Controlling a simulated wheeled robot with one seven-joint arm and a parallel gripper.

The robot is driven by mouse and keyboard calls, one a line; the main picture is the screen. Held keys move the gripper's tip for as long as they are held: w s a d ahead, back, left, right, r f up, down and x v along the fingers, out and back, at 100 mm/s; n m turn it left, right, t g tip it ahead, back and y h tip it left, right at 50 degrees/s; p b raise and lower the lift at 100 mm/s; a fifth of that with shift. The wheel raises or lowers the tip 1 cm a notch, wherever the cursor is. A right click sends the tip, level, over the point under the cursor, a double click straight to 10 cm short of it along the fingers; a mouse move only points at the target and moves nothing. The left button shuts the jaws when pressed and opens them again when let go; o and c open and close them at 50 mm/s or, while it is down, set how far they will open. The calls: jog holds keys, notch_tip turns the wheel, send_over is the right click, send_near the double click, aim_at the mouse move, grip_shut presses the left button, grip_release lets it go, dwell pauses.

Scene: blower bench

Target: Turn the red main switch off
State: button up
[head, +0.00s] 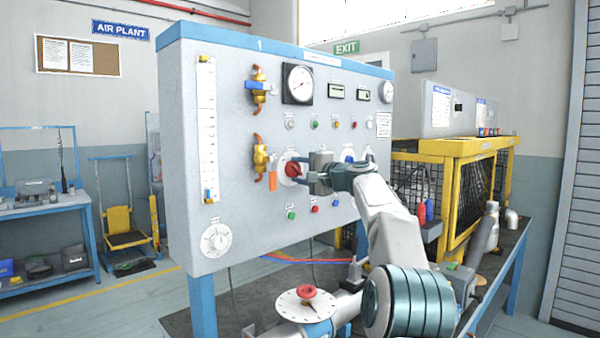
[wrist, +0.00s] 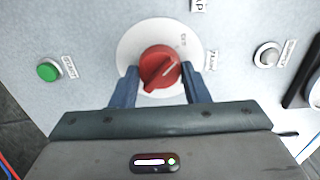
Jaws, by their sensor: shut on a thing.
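The red main switch (head: 292,169) is a rotary knob on a pale round plate on the grey panel (head: 240,110). My gripper (head: 294,170) reaches in from the right at the panel face. In the wrist view my gripper (wrist: 160,88) has one finger on each side of the knob and is shut on it. The fingers partly cover the plate's lower edge.
An orange-handled valve (head: 272,180) is close left of the knob. A green button (wrist: 48,70) and a pale button (wrist: 267,54) flank the switch.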

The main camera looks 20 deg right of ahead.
jog(key=o, duration=1)
jog(key=shift+c, duration=0.2)
jog(key=shift+s, duration=0.1)
jog(key=shift+s+d+f+b, duration=0.1)
jog(key=shift+s+d+b, duration=0.1)
jog(key=shift+s+b, duration=0.15)
jog(key=b+v, duration=0.3)
jog(key=v, duration=1)
jog(key=shift+a, duration=0.15)
